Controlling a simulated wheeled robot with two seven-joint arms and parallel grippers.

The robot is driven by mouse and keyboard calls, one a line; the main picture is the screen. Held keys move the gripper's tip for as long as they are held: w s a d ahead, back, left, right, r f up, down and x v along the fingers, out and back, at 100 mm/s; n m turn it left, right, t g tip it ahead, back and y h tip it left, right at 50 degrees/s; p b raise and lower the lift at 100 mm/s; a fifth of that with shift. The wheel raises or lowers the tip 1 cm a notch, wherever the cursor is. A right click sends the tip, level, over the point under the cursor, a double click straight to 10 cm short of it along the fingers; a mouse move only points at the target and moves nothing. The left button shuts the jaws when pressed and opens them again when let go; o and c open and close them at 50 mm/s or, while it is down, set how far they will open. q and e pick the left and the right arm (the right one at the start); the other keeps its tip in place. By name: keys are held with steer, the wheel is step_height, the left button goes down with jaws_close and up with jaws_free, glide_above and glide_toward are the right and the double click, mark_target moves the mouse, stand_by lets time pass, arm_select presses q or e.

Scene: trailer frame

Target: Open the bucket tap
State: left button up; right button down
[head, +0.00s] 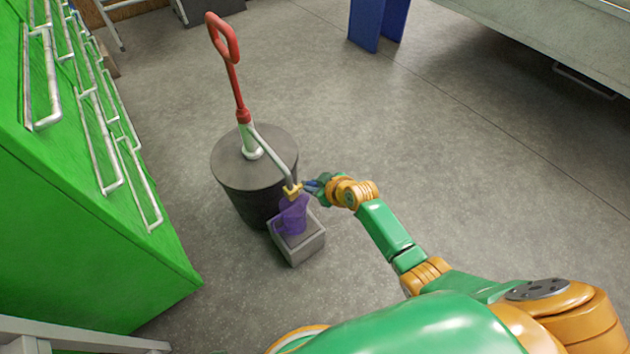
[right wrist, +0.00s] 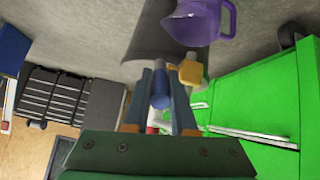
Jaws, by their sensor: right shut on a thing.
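The dark bucket (head: 232,180) stands on the floor with a pump and red handle (head: 226,50) on top. A grey pipe (head: 275,152) runs from the pump down to the yellow tap (head: 292,190), which also shows in the right wrist view (right wrist: 191,72). A purple jug (head: 291,217) stands under the tap on a grey block (head: 299,247). My right gripper (head: 311,187) is beside the tap. In the right wrist view its fingers are shut around the tap's blue handle (right wrist: 160,92). My left gripper is out of view.
A green cabinet (head: 75,200) with white bar handles stands at the left. A blue object (head: 377,22) and a grey bench-like structure (head: 560,40) are at the back right. The floor right of the bucket is clear.

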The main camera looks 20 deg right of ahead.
steer(key=shift+w+a+r+g+p, duration=0.1)
steer(key=shift+w+r+g+p, duration=0.2)
steer(key=shift+r+g+p, duration=0.25)
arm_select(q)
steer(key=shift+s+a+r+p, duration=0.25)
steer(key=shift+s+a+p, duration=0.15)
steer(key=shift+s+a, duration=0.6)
arm_select(e)
steer(key=shift+w+a+g+h, duration=0.1)
steer(key=shift+w+g+h, duration=0.15)
steer(key=shift+g+h, duration=0.4)
steer(key=shift+g, duration=0.3)
steer(key=c, duration=0.7)
jaws_free()
steer(key=shift+c, duration=0.2)
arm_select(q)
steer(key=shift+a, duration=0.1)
